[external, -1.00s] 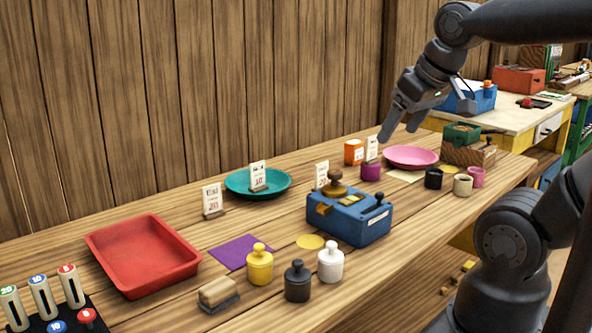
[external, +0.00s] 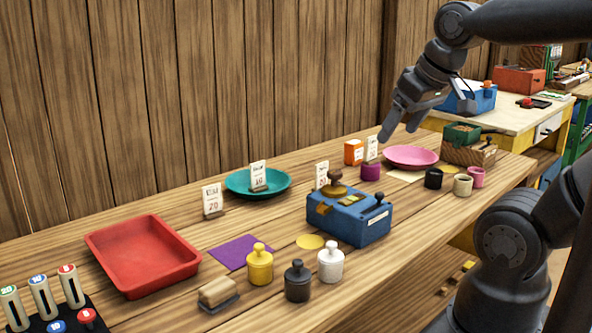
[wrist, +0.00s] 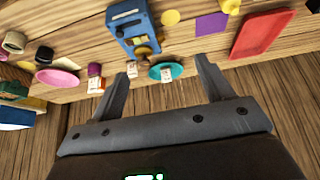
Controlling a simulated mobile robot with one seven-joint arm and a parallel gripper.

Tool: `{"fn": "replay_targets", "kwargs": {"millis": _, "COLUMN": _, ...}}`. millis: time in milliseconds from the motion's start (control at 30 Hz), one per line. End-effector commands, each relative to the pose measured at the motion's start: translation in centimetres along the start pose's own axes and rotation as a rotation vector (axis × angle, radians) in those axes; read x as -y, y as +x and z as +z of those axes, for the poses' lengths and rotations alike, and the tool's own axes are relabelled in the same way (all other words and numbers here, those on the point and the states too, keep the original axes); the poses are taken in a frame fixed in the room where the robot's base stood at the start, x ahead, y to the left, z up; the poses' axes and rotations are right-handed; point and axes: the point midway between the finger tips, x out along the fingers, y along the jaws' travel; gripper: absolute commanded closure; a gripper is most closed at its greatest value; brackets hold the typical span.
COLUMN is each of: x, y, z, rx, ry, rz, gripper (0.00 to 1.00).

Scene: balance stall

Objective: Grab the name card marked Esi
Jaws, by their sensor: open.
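Several white name cards stand in small holders on the wooden counter. One card (external: 212,200) is left of the teal plate, one (external: 258,177) is at the teal plate (external: 236,188), one (external: 321,175) is behind the blue device, and one (external: 371,148) is beside the orange box. Their names are too small to read surely, so I cannot tell which says Esi. In the wrist view, a card (wrist: 133,70) and another card (wrist: 166,75) show between the fingers. My gripper (external: 397,132) is open and empty, above the counter near the pink plate; it also shows in the wrist view (wrist: 160,70).
The blue device (external: 350,218) stands mid-counter, with several lidded jars in front of it. A red tray (external: 143,255) and purple mat (external: 238,251) are to the left. An orange box (external: 353,152), purple cup (external: 370,172) and pink plate (external: 410,157) are below my gripper. A plank wall runs behind.

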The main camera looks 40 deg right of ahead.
Motion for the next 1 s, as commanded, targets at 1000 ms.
{"fn": "replay_targets", "kwargs": {"millis": 1000, "x": 4.0, "y": 11.5, "z": -19.8, "rx": 0.067, "ry": 0.07, "rz": -0.012, "gripper": 0.27}}
